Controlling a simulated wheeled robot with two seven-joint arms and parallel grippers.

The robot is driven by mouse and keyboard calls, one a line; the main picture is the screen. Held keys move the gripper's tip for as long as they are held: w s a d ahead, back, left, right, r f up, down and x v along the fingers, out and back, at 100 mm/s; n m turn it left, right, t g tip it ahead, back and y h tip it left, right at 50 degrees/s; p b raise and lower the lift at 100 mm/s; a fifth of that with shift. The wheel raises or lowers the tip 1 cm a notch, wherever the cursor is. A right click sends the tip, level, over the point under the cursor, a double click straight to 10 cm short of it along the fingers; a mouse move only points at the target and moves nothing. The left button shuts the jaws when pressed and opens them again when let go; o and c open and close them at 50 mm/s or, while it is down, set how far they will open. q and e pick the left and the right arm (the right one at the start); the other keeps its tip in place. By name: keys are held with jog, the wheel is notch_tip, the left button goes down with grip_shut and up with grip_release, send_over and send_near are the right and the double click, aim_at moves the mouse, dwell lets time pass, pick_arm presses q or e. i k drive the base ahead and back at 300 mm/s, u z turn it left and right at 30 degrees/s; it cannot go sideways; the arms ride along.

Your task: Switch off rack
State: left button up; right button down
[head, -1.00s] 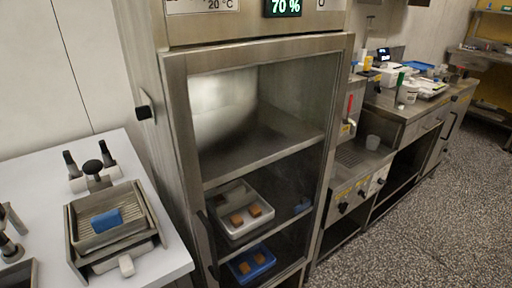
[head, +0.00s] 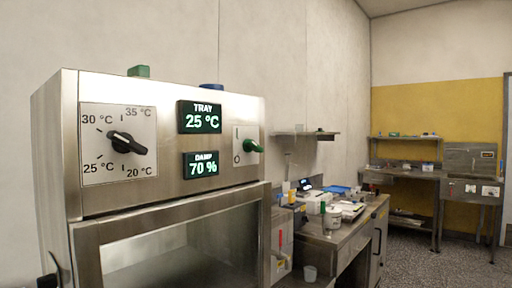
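The rack is a tall steel cabinet (head: 170,198) at the left of the head view, with a framed glass door (head: 180,245) below its control panel. On the panel is a temperature dial with a black knob (head: 126,143). A tray display (head: 200,117) reads 25 °C, and a damp display (head: 201,164) reads 70 %. At the panel's right is a switch plate marked I and O with a green knob (head: 251,146). The knob's handle points to the right, and its exact setting is hard to tell. Neither gripper is in view.
A green block (head: 139,71) and a blue item (head: 211,86) lie on the cabinet top. To the right, a cluttered counter (head: 345,232) runs along the wall under a small shelf (head: 305,133). Steel benches stand by the yellow wall. Speckled floor is clear at the right.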

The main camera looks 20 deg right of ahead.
aim_at(249, 146)
jog(key=z, duration=0.5)
jog(key=k, duration=0.6)
jog(key=z, duration=0.8)
jog(key=i, duration=1.05)
jog(key=u, duration=0.85)
jog(key=i, duration=0.25)
jog(key=u, duration=0.25)
